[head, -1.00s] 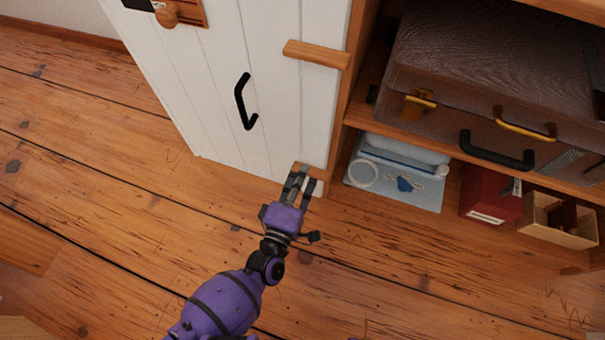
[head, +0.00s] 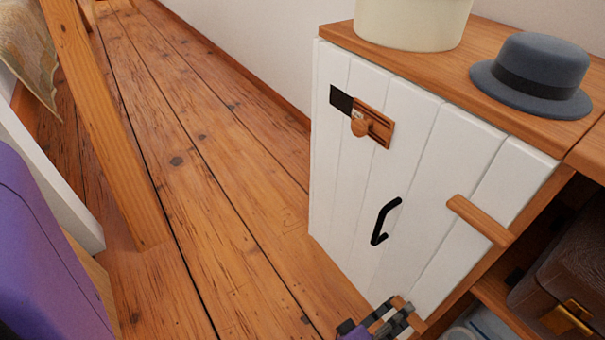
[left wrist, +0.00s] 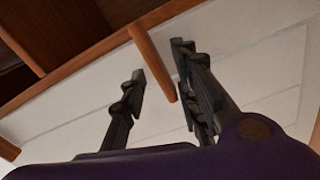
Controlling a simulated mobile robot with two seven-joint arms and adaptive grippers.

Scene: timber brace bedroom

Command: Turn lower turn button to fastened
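The white plank cabinet door (head: 345,185) has two wooden turn buttons along its right side. The upper turn button (head: 480,220) lies across the joint of door and frame. My left gripper (head: 400,308) is low at the door's bottom right corner, over the lower turn button, which it mostly hides in the head view. In the left wrist view a wooden bar, apparently the lower turn button (left wrist: 151,62), reaches from the wooden frame over the white door. The fingers of the left gripper (left wrist: 160,62) are open on either side of it; I cannot tell whether they touch it. My right gripper is out of view.
A black handle (head: 384,221) and a wooden slide latch with a round knob (head: 361,127) are on the door. A grey hat (head: 532,75) and a cream container (head: 412,20) stand on top. An open shelf with a brown suitcase (head: 560,275) is right.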

